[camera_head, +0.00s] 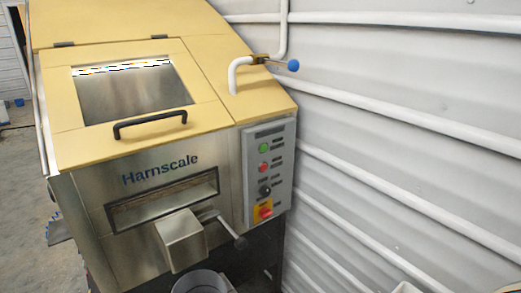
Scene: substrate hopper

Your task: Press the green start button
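The green start button (263,148) is the top button on the grey control panel (280,185), on the front right of the yellow and steel hopper machine (85,215) marked Harnscale. A red button (263,167) sits just below it, then a black knob (265,191). A red knob on a yellow plate (265,211) is at the bottom of the panel. Nothing covers the green button. Neither of my grippers is in the head view.
A lever with a dark knob (240,242) sticks out below the panel's left side. A blue-knobbed valve handle (292,65) is on the pipe above. A grey bucket (203,281) stands under the spout (181,240). A corrugated wall (400,130) with white pipes is close on the right.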

